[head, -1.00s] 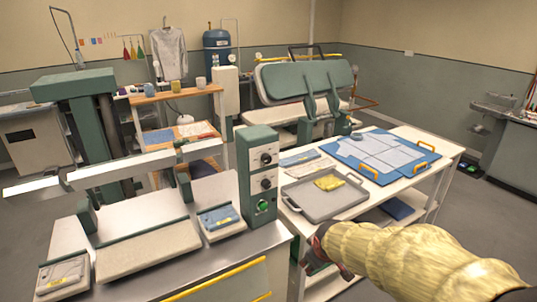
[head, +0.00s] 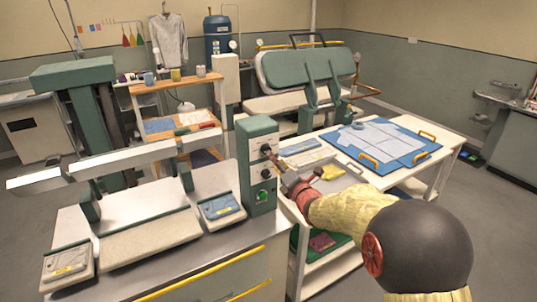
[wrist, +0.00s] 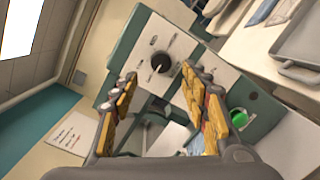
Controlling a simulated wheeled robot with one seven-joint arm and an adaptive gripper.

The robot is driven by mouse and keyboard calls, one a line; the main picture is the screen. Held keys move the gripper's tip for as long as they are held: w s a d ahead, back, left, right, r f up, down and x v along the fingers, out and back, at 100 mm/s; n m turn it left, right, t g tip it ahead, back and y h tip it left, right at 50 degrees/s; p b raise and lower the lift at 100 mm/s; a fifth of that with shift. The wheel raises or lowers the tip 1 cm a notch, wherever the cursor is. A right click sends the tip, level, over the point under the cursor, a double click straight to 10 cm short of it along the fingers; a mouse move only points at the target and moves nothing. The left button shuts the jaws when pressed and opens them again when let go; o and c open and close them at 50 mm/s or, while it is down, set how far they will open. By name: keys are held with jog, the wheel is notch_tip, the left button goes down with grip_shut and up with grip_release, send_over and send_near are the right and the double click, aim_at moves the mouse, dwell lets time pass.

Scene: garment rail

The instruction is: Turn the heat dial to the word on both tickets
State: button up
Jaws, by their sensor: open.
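The green control box (head: 257,165) stands at the right end of the press table, with dark dials and a green button (head: 263,196) on its pale face. My gripper (head: 272,160) is close to the dials, pointing at the box. In the wrist view a black dial (wrist: 161,62) with small marks around it lies just beyond my open gripper (wrist: 163,82), between the fingers and apart from them. The marks are too small to read. The right finger hides part of the panel. A white card with print (wrist: 70,132) shows at left; its words are not legible. I cannot identify the two tickets.
A white cart (head: 455,140) with a blue board (head: 385,143) and a grey tray stands to the right. The long press arm (head: 125,158) crosses at left.

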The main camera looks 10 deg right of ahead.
aim_at(266, 149)
jog(key=x, duration=0.6)
jog(key=shift+w, duration=0.25)
jog(key=shift+f, duration=0.1)
jog(key=shift+c, duration=0.6)
jog(key=c, duration=1)
